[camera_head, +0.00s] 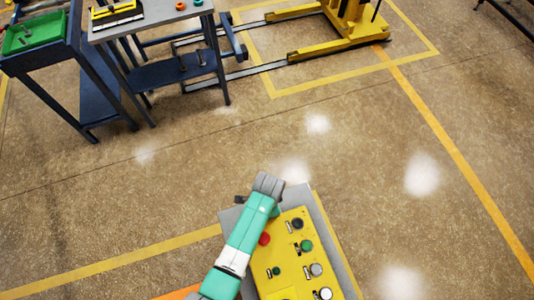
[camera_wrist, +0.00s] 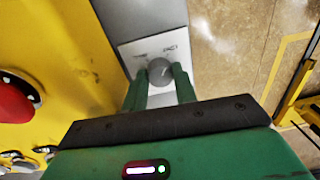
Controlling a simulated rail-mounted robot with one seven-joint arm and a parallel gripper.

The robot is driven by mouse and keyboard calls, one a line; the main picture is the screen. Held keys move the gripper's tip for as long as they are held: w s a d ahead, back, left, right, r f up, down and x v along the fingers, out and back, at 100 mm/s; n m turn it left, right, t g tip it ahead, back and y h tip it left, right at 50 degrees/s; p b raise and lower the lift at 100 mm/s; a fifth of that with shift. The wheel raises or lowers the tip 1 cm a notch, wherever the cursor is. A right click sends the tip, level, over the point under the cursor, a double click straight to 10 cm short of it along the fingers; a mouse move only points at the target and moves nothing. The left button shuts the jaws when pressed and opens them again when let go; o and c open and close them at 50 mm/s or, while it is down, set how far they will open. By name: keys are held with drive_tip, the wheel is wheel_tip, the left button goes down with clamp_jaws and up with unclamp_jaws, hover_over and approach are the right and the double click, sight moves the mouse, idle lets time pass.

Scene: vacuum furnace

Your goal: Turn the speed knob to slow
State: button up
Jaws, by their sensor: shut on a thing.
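The speed knob (camera_wrist: 160,72) is a small round grey knob with a pale line on it, in the upper middle of the wrist view. It sits on a white label plate (camera_wrist: 128,52) with small dark lettering on both sides, too blurred to read surely. The line seems to point up and to the right. My gripper (camera_wrist: 160,80) has its two green fingers on either side of the knob, shut on it. In the head view my arm covers the knob.
A yellow control panel (camera_head: 288,255) with several buttons lies beside the knob's grey housing. A big red button (camera_wrist: 14,98) is close at the left of the wrist view. A blue-legged table (camera_head: 165,16) and a yellow lift (camera_head: 335,45) stand farther off across open floor.

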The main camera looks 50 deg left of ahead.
drive_tip(key=n+p, duration=0.1)
drive_tip(key=n, duration=0.2)
drive_tip(key=shift+r, duration=0.1)
drive_tip(key=n, duration=0.5)
drive_tip(key=shift+p, duration=0.4)
drive_tip(key=n, duration=0.3)
drive_tip(key=shift+w+g, duration=0.1)
drive_tip(key=shift+g, duration=0.2)
drive_tip(key=shift+n, duration=2)
drive_tip(key=o, duration=0.7)
drive_tip(key=shift+p, duration=0.3)
